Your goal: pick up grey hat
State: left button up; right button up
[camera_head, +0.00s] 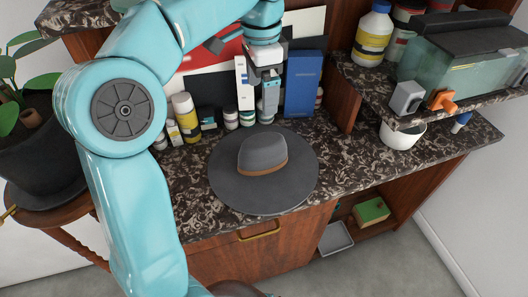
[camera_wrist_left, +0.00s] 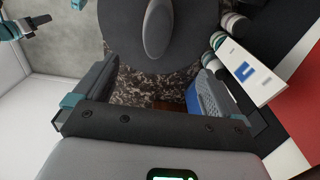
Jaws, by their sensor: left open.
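The grey hat (camera_head: 263,153) lies brim down on the dark speckled counter, with a brown band around its crown. In the left wrist view the hat (camera_wrist_left: 120,30) is at the top, partly cut off by the frame edge. My left gripper (camera_head: 269,98) points down behind the hat, near the back of the counter, apart from the crown. In the left wrist view its two fingers (camera_wrist_left: 148,85) are spread with nothing held between them; the hat is beyond them.
Bottles and jars (camera_head: 186,117), a blue box (camera_head: 303,84) and a white box (camera_head: 242,82) crowd the back, close around my left gripper. A shelf at right holds a glass tank (camera_head: 458,67). A white bowl (camera_head: 402,134) sits below it. The counter right of the hat is clear.

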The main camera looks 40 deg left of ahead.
pick_arm(q)
jog(key=b, duration=0.2)
send_near(263, 139)
notch_tip(263, 139, down, 5)
jog(key=shift+a+f, duration=0.1)
jog(key=shift+a, duration=0.05)
jog(key=shift+f, duration=0.45)
jog(key=f+b, duration=0.1)
jog(key=f, duration=0.4)
jog(key=shift+d+f, duration=0.1)
jog(key=shift+d, duration=0.1)
jog(key=c, duration=1.5)
jog(key=shift+c, duration=0.2)
